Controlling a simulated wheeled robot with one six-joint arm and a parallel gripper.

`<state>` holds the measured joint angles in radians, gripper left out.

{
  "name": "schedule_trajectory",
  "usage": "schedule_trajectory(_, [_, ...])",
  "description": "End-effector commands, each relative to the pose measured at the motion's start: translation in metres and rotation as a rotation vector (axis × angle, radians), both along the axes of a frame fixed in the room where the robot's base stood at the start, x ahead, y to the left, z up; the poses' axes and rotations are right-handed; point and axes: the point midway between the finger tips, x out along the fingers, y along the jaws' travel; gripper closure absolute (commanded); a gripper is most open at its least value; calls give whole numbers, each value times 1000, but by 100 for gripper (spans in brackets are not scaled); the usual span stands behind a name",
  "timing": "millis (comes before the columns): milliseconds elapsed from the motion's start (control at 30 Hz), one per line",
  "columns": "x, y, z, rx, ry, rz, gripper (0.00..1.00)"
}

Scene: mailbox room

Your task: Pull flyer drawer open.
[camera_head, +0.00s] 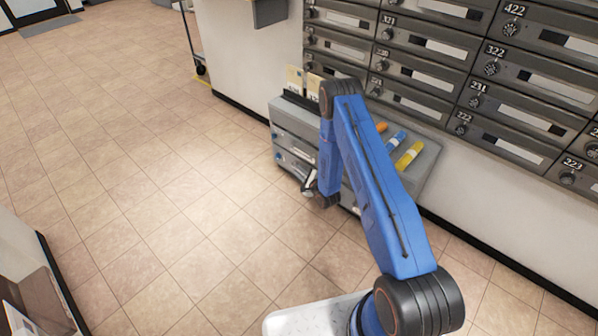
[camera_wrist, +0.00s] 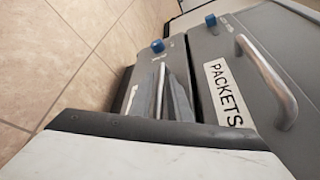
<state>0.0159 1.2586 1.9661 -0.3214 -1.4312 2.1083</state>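A grey drawer cabinet (camera_head: 292,122) stands against the wall below the mailboxes. Its drawer fronts face the open floor, and my arm hides part of them. My gripper (camera_head: 311,187) is low in front of these fronts. In the wrist view, a drawer front labelled PACKETS (camera_wrist: 222,92) with a curved metal handle (camera_wrist: 268,80) is at the right. Beside it, nearer the floor, is another grey front with a metal bar handle (camera_wrist: 160,88). No flyer label is readable.
Orange, blue and yellow (camera_head: 410,154) rolls lie on the cabinet top. Cards (camera_head: 294,79) stand at its back left. Numbered mailboxes (camera_head: 428,42) cover the wall. Tiled floor (camera_head: 150,170) is clear to the left. A dark-edged piece of furniture (camera_head: 40,285) stands at lower left.

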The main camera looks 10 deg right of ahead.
Motion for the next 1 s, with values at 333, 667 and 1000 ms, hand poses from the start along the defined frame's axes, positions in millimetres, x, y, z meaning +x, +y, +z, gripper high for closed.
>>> schedule_trajectory(333, [0,0,0,0,0,0,100])
schedule_trajectory(667, [-19,27,-1,-1,2,4,100])
schedule_trajectory(1000, [-70,96,0,-1,1,5,100])
